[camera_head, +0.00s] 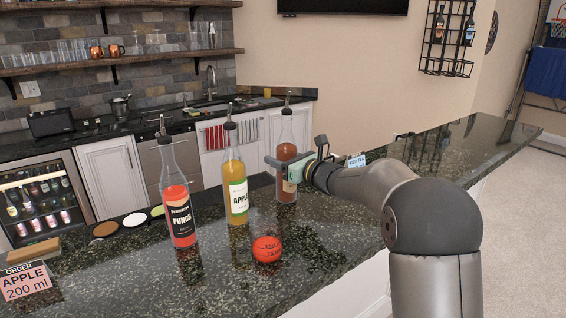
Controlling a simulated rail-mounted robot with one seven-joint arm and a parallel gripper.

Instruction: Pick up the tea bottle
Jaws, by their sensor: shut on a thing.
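A clear bottle with amber-brown liquid (286,150), which I take to be the tea bottle, is upright at the right end of a row of three on the dark granite counter (340,230). It has a dark pour spout. My gripper (285,172) is shut on its middle, reaching in from the right. A red bottle labelled Punch (181,217) stands farther left.
An order card (26,281) reading Apple 200 ml is at the front left. The counter at the right is mostly clear.

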